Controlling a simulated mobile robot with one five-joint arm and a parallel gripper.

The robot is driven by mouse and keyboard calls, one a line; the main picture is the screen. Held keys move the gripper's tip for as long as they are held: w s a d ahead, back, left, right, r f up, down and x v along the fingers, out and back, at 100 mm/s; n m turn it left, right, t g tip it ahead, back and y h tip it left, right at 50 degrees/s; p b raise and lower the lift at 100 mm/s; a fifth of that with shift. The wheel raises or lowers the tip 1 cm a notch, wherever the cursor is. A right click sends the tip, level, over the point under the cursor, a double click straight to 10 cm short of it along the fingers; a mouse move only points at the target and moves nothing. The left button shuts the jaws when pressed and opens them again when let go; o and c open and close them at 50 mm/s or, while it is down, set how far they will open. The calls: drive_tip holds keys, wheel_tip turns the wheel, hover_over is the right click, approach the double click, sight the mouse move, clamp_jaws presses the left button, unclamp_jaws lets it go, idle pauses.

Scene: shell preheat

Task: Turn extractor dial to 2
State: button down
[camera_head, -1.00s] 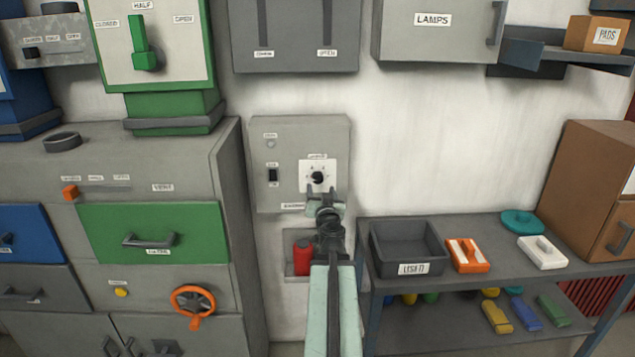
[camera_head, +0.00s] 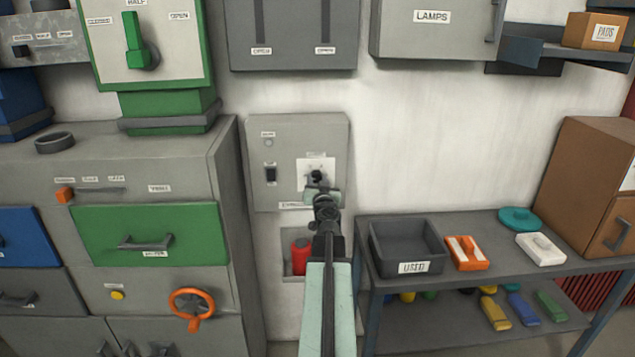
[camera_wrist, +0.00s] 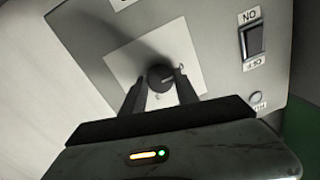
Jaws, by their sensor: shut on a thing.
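The extractor dial (camera_head: 316,176) is a small black knob on a white square plate, set in a grey wall panel (camera_head: 262,195). In the wrist view the dial (camera_wrist: 160,75) shows a light pointer mark, and the numbers around it are mostly hidden or too small to read. My gripper (camera_head: 317,186) is at the dial. In the wrist view its two dark fingers (camera_wrist: 162,92) stand on either side of the knob, shut on it. The fingers and wrist cover the lower part of the dial plate in the head view.
A black rocker switch (camera_head: 271,175) is left of the dial on the same panel. A red object (camera_head: 301,257) sits in a recess below. A grey bin (camera_head: 405,247) stands on the bench to the right. The wall right of the panel is clear.

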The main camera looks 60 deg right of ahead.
drive_tip(key=m+b, duration=0.1)
drive_tip(key=m, duration=0.5)
drive_tip(key=shift+f, duration=0.1)
drive_tip(key=m, duration=0.5)
drive_tip(key=shift+a+m+h, duration=0.1)
drive_tip(key=shift+m+h, duration=0.3)
drive_tip(key=shift+m+b, duration=0.3)
drive_tip(key=c, duration=0.9)
unclamp_jaws()
